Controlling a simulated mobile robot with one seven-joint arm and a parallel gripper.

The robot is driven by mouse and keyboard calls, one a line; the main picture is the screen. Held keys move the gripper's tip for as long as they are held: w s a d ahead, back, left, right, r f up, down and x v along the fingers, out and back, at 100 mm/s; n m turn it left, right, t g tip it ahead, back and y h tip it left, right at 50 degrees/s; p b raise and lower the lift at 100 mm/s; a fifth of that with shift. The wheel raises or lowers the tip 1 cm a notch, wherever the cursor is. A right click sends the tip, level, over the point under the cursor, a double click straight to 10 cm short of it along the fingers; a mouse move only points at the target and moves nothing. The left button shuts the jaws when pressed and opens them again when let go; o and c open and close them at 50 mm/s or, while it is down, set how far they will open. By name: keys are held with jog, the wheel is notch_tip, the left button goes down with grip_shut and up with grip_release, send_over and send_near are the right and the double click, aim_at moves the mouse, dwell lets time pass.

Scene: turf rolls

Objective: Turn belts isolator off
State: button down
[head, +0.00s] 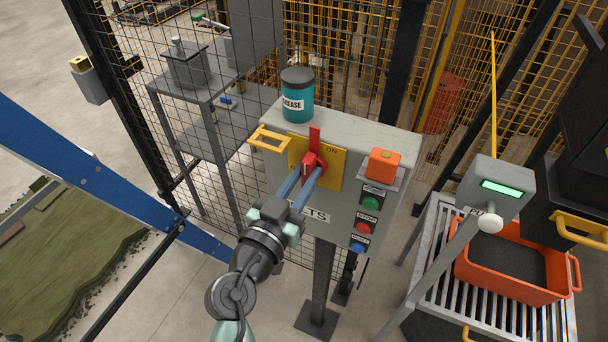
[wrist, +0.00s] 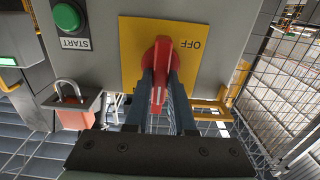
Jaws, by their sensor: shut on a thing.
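The belts isolator is a red rotary handle (head: 314,140) on a yellow plate (head: 332,170), on the front of a grey control box (head: 258,165) partly lettered "TS". In the head view the handle's tip points up, just left of the word ON. In the wrist view the red handle (wrist: 161,75) lies between my two fingers, and the word OFF shows on the yellow plate (wrist: 200,75) beside it. My gripper (head: 307,180) is shut on the handle; it also shows in the wrist view (wrist: 160,95). It covers part of the box's label.
Green, red and blue buttons (head: 366,227) sit right of the plate. A teal grease tin (head: 297,98) stands on the box. A yellow bracket (head: 268,139) juts out left. Mesh fencing (head: 120,60) stands behind.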

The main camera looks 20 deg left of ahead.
jog(key=shift+n, duration=0.3)
jog(key=n+b, duration=0.1)
jog(key=n, duration=0.2)
jog(key=shift+a+f+n, duration=0.1)
jog(key=shift+a+n, duration=0.05)
jog(key=shift+n, duration=0.25)
jog(key=n, duration=0.4)
jog(key=shift+a+n+b, duration=0.15)
jog(key=shift+n+b, duration=0.15)
jog(key=shift+a+f+n+p, duration=0.1)
jog(key=shift+n+p, duration=0.2)
jog(key=shift+n, duration=1.2)
jog(key=shift+d+f+n+p, duration=0.15)
jog(key=shift+n+p, duration=0.15)
jog(key=shift+n, duration=1.2)
jog(key=shift+a+f+n+p, duration=0.15)
jog(key=shift+n+p, duration=0.15)
jog(key=shift+n, duration=1.2)
jog(key=c, duration=0.8)
grip_release()
jog(key=shift+r, duration=0.1)
jog(key=shift+o, duration=0.2)
